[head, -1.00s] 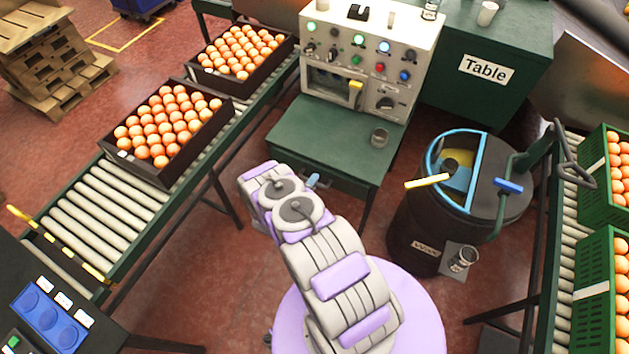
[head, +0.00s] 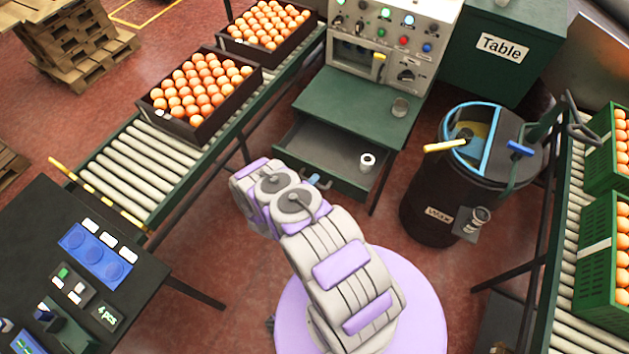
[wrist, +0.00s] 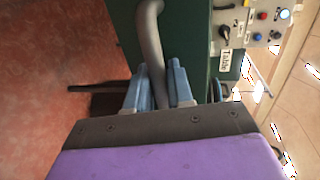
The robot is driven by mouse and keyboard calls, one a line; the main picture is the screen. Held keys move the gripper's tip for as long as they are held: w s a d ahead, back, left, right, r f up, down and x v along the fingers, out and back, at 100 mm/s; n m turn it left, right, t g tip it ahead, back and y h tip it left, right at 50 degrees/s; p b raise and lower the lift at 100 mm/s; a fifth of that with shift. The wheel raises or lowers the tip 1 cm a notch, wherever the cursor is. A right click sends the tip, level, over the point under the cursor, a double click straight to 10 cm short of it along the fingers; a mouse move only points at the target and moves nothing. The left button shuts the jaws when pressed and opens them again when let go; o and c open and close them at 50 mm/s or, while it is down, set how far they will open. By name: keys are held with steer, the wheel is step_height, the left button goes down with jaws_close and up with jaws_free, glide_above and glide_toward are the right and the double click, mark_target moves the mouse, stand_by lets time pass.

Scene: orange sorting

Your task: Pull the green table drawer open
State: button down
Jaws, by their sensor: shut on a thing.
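The green table (head: 350,108) stands below the control panel in the head view. Its drawer (head: 345,186) is pulled out toward me, and its dark inside shows. A small white ring-shaped item (head: 367,160) lies inside at the right. My gripper (head: 317,181) is at the drawer's front, mostly hidden behind my arm; blue fingertips show. In the wrist view my gripper (wrist: 160,88) has its blue fingers on both sides of a curved grey handle (wrist: 150,32), shut on it.
A roller conveyor (head: 145,165) with dark crates of oranges runs at the left. A black drum (head: 430,205) with a blue rim stands right of the table. Green crates (head: 597,255) sit on the right conveyor. Red floor is free between the drawer and left conveyor.

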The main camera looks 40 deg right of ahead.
steer(key=shift+s+a+f, duration=0.15)
steer(key=shift+s+a, duration=0.1)
steer(key=shift+a, duration=0.25)
steer(key=c, duration=1.2)
jaws_free()
steer(key=shift+d, duration=0.2)
steer(key=shift+a, duration=0.1)
steer(key=p+v, duration=0.2)
steer(key=v, duration=1.5)
steer(key=shift+a+p, duration=0.15)
steer(key=shift+p, duration=0.2)
